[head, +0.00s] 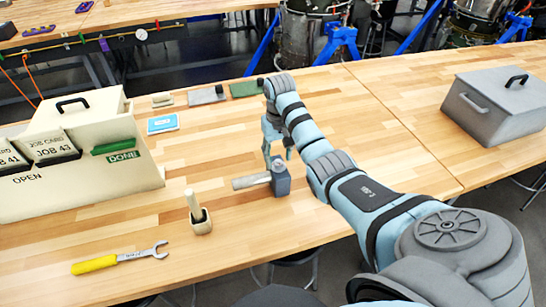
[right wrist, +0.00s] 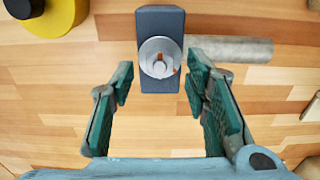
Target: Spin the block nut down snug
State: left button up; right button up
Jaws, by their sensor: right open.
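A dark blue-grey block (head: 280,178) stands on the wooden bench, with a pale rod (head: 249,182) sticking out of it to the left. In the right wrist view the block (right wrist: 160,19) is seen from above. A round silver nut (right wrist: 151,54) with small orange marks sits on its top face, around a stud end. My right gripper (head: 277,153) is just above the block in the head view. In the right wrist view its two fingers (right wrist: 158,85) are apart, with nothing between them and the nut ahead of the tips. My left gripper is out of view.
A yellow-handled wrench (head: 118,258) and a small wooden holder with a peg (head: 200,224) are at the front left. A cream job-card box (head: 92,188) is at left, a grey lidded box (head: 500,107) at right. A yellow-and-black round object (right wrist: 60,22) is beside the block.

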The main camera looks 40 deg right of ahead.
jog(key=shift+f, duration=0.85)
jog(key=shift+s+a+f, duration=0.1)
jog(key=shift+s, duration=0.1)
jog(key=shift+w, duration=0.1)
